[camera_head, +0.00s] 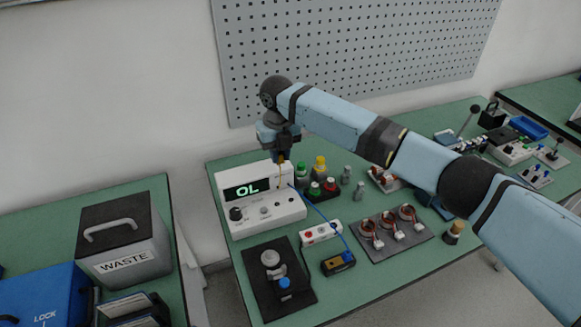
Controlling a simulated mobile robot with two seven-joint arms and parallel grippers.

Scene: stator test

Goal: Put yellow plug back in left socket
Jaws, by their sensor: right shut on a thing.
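My right gripper (282,157) is above the right part of the white meter (262,222), pointing down. It is shut on a small thin yellow plug (281,174), which hangs in front of the meter's upper edge. The meter's display reads "OL" in green, with knobs and small round fittings below it. I cannot tell which fitting is the left socket, or whether the plug's tip touches the meter. My left gripper is out of view.
Green, red and yellow-capped bottles (319,166) stand close right of the meter. A white terminal block (320,233) lies in front. A grey plate with copper coils (392,233) is to the right, and a black fixture (278,280) is at the front. My right arm spans the bench.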

